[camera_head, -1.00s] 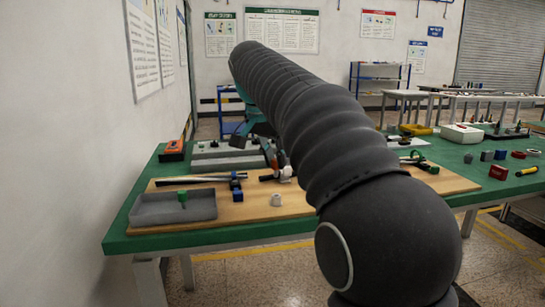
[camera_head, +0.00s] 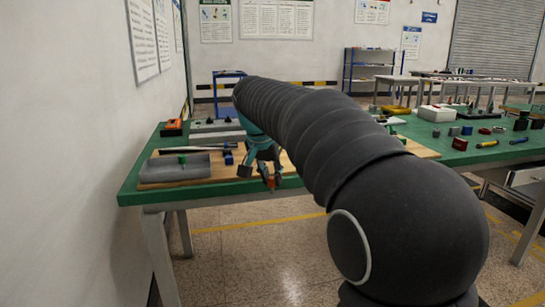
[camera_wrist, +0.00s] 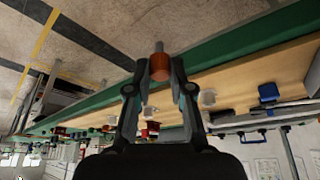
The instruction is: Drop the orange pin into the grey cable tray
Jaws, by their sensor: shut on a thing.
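My gripper (camera_head: 261,172) is shut on the orange pin (camera_wrist: 160,66) and holds it between its two fingertips, which also show in the wrist view (camera_wrist: 159,82). In the head view the orange pin (camera_head: 271,182) shows small below the fingers, at the front edge of the table. The grey cable tray (camera_head: 165,174) lies on the wooden board at the left, apart from my gripper and to its left. A small green piece (camera_head: 182,160) shows at the tray. I cannot make out the tray in the wrist view.
The green table (camera_head: 130,190) carries a wooden board (camera_head: 213,181). A blue piece (camera_head: 228,157) stands between the tray and my gripper. An orange-and-black item (camera_head: 172,128) lies at the back left, near the wall. My arm hides the middle of the table.

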